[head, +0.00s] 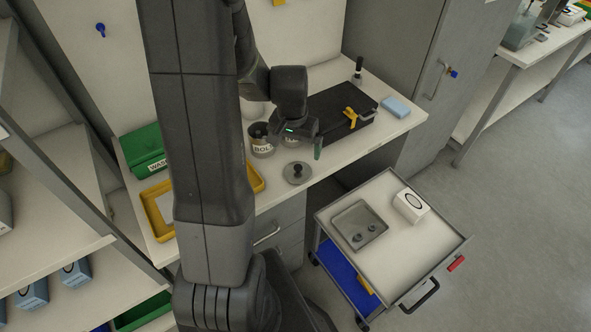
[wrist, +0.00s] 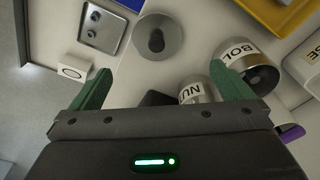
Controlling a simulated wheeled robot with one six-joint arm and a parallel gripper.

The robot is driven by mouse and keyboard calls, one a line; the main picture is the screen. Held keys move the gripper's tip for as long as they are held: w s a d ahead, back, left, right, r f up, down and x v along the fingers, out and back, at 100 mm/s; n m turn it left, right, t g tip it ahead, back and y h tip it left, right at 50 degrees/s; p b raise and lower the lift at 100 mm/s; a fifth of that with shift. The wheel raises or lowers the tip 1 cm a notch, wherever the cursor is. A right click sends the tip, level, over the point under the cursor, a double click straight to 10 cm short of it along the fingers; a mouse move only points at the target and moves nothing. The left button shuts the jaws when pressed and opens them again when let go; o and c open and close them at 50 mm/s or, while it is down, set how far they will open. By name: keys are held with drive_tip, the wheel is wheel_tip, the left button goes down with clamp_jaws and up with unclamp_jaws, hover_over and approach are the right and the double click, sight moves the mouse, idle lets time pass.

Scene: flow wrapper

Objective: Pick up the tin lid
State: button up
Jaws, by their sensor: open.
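The tin lid (head: 297,172) is a round grey metal disc with a dark knob, lying flat on the bench near its front edge. In the wrist view the lid (wrist: 157,38) shows beyond the fingertips, between them and above centre. My gripper (head: 303,143) is over the bench, behind the lid and apart from it. Its green fingers (wrist: 165,83) are spread wide with nothing held between them. A tin marked BOL (head: 262,140) stands open next to my gripper. A second tin marked NU (wrist: 197,90) is partly hidden by my gripper in both views.
A black case (head: 335,108) with a yellow tool on it lies on the bench behind, with a blue block (head: 396,107) to the right. A green bin (head: 143,150) and yellow tray stand left. A trolley (head: 425,247) holding a metal tray and white box stands front right.

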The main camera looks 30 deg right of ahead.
hover_over(298, 167)
drive_tip(key=f, duration=0.4)
drive_tip(key=shift+w+a+f, duration=0.2)
drive_tip(key=shift+a+f, duration=0.05)
drive_tip(key=shift+s+d+f+p, duration=0.15)
drive_tip(key=shift+f+p, duration=0.2)
drive_tip(key=shift+f, duration=0.6)
drive_tip(key=shift+s+d+f+p, duration=0.1)
drive_tip(key=shift+f+p, duration=0.25)
drive_tip(key=shift+f, duration=0.6)
drive_tip(key=shift+w+f, duration=0.1)
drive_tip(key=shift+f, duration=0.65)
drive_tip(key=shift+c, duration=0.4)
drive_tip(key=c, duration=1)
